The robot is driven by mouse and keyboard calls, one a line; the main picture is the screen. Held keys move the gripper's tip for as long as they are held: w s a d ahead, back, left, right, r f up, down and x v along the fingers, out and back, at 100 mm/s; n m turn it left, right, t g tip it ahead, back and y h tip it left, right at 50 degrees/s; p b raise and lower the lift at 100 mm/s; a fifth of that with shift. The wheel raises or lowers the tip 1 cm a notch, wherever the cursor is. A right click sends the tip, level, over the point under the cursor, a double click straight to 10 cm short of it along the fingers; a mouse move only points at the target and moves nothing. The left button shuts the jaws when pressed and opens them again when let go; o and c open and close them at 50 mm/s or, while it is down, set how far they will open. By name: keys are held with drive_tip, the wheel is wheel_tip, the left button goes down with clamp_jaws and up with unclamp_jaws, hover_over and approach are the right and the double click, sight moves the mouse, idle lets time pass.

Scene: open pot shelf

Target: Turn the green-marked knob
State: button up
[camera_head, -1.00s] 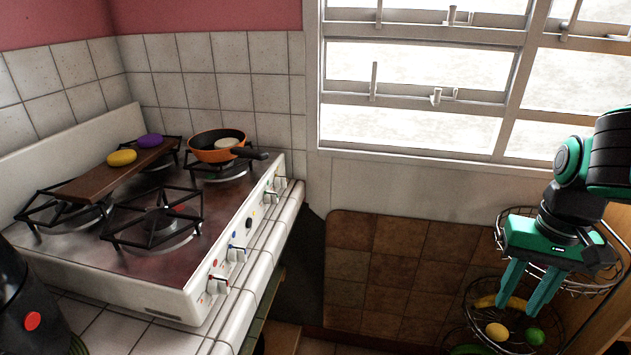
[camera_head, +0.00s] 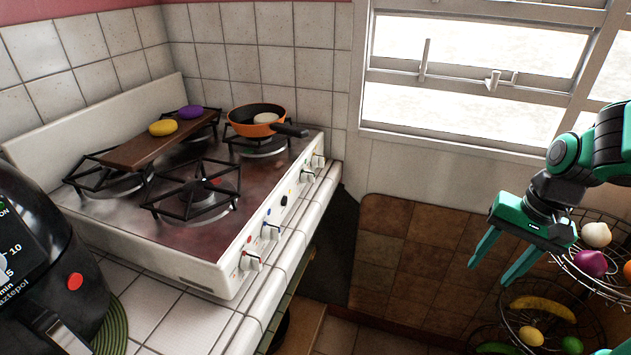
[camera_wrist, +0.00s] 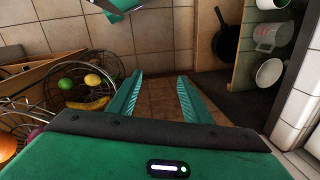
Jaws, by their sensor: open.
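Nearer knobs have a blue mark (camera_head: 268,213) and a red mark (camera_head: 248,240). My gripper (camera_head: 494,268) is open and empty, pointing down, well to the right of the stove and apart from the knobs. In the wrist view its two fingers (camera_wrist: 160,82) are spread over the floor, and no knob shows there.
A wire rack with fruit (camera_head: 540,303) stands close beside and below my gripper. An orange pan (camera_head: 244,122) and a brown board (camera_head: 140,152) are on the burners. A black appliance (camera_head: 35,245) stands at the left. Space between stove and gripper looks free.

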drive_tip(key=w+a+f+m+y, duration=0.1)
drive_tip(key=w+a+f+y, duration=0.2)
drive_tip(key=w+a+f, duration=0.35)
drive_tip(key=m+t+y, duration=0.6)
drive_tip(key=m+y, duration=0.5)
drive_tip(key=y, duration=0.1)
approach(309, 177)
drive_tip(key=x, duration=0.2)
drive_tip(key=f+x, duration=0.1)
drive_tip(key=x, duration=0.2)
drive_tip(key=w+x, duration=0.1)
drive_tip(key=x, duration=0.2)
drive_tip(key=shift+w+d+f, duration=0.1)
drive_tip(key=shift+d+f, duration=0.05)
drive_tip(key=shift+c, duration=0.7)
drive_tip(key=c, duration=0.9)
